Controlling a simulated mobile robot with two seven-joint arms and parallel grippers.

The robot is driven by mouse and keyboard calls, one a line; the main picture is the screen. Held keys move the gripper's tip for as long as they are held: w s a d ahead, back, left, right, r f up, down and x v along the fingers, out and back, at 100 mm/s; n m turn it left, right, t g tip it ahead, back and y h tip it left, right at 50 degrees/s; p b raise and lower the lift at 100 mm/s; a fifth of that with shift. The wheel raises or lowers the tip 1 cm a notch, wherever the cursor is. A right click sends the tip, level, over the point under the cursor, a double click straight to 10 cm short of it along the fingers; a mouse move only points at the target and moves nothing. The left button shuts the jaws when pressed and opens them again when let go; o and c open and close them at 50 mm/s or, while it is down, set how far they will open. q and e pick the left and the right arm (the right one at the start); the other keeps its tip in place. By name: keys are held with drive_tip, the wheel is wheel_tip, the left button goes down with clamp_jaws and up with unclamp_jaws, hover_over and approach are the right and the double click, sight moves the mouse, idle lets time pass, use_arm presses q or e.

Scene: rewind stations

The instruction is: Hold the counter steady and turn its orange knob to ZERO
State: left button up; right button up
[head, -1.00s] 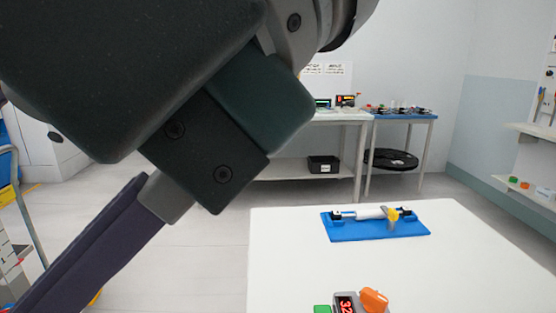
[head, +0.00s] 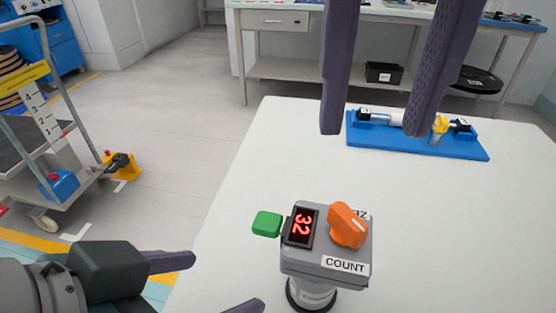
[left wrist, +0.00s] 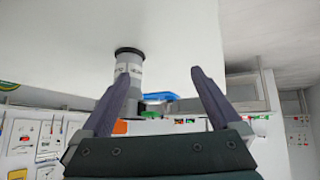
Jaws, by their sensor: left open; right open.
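The counter (head: 325,262) is a grey box on a round post at the near part of the white table (head: 240,190). Its red display reads 32, its label reads COUNT. The orange knob (head: 347,228) sits on its top right and a green button (head: 267,223) sticks out on its left. Markings by the knob are partly hidden. My left gripper (head: 214,284) is open, low and left of the counter, apart from it. My right gripper (head: 377,122) is open and empty, above and beyond the counter.
A blue board (head: 420,143) with a white roller and a yellow part lies at the table's far right. A cart (head: 55,150) stands on the floor at left. A bench (head: 280,68) stands behind. The table left of the board is clear.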

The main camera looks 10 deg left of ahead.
sight(319, 264)
use_arm(q)
drive_tip(key=d+h, duration=0.1)
drive_tip(key=d, duration=0.1)
drive_tip(key=w+d+m+h, duration=0.1)
drive_tip(key=h, duration=0.1)
drive_tip(key=shift+d+r+t, duration=0.1)
drive_tip(key=shift+d+t, duration=0.25)
drive_tip(key=shift+t, duration=0.05)
drive_tip(key=shift+d+m+h, duration=0.1)
drive_tip(key=shift+m+h, duration=0.4)
drive_tip(key=shift+a+r+m+t+h, duration=0.2)
drive_tip(key=shift+a+m+t+h, duration=0.15)
drive_tip(key=shift+m, duration=0.25)
drive_tip(key=shift+s+r+m+h, duration=0.1)
drive_tip(key=shift+s+m+h, duration=0.15)
drive_tip(key=shift+m, duration=0.25)
drive_tip(key=shift+m+h, duration=0.4)
drive_tip(key=shift+m, duration=0.3)
drive_tip(key=x, duration=0.9)
drive_tip(key=shift+s+d, duration=0.15)
drive_tip(key=shift+d, duration=0.2)
drive_tip(key=shift+c, duration=0.3)
